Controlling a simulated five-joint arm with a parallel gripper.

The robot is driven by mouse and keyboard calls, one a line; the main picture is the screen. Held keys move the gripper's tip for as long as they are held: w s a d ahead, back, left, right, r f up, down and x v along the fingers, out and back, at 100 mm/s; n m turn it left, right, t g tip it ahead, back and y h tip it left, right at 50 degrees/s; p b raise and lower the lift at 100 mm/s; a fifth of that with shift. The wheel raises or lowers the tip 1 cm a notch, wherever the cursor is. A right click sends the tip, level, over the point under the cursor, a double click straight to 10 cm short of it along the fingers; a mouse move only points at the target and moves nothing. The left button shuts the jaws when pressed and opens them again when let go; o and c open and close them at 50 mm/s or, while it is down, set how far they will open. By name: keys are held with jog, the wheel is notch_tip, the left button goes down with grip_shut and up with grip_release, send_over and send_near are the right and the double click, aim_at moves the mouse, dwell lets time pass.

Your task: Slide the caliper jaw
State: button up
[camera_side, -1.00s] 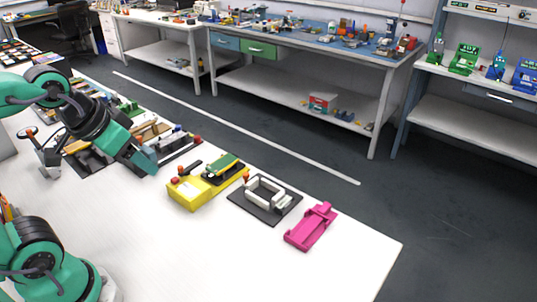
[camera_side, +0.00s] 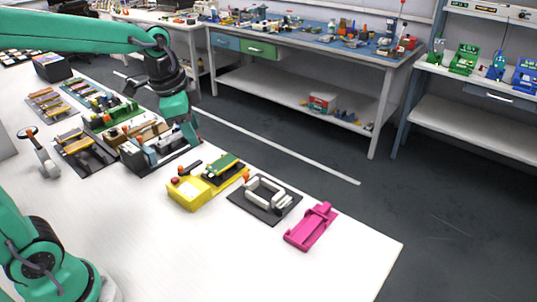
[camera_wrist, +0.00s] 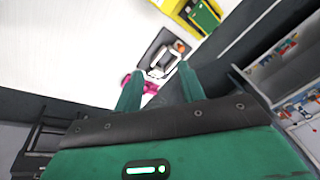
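A magenta device (camera_side: 311,227) with a raised cross piece lies near the right front edge of the white table. It looks like the caliper with its sliding jaw, though I cannot be sure. In the wrist view the magenta device (camera_wrist: 150,87) shows partly between my fingers, far beyond them. My gripper (camera_side: 188,134) is high and to the left of it in the side view, above the table's back edge. In the wrist view my gripper (camera_wrist: 160,84) has its two green fingers apart with nothing between them.
A black plate with a white frame (camera_side: 266,197) lies beside the magenta device. A yellow box (camera_side: 192,192) is left of that. Several dark trays (camera_side: 84,152) line the table further left. The table's front is clear.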

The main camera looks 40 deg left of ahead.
jog(key=w+f+m+g, duration=0.2)
jog(key=w+f+m, duration=0.35)
jog(key=w, duration=0.35)
jog(key=m+g, duration=0.1)
jog(key=m, duration=0.3)
send_over(246, 174)
notch_tip(246, 174, down, 8)
jog(key=shift+w+a+r, duration=0.1)
jog(key=shift+r, duration=0.1)
jog(key=shift+f, duration=0.2)
jog(key=shift+f, duration=3.75)
grip_shut()
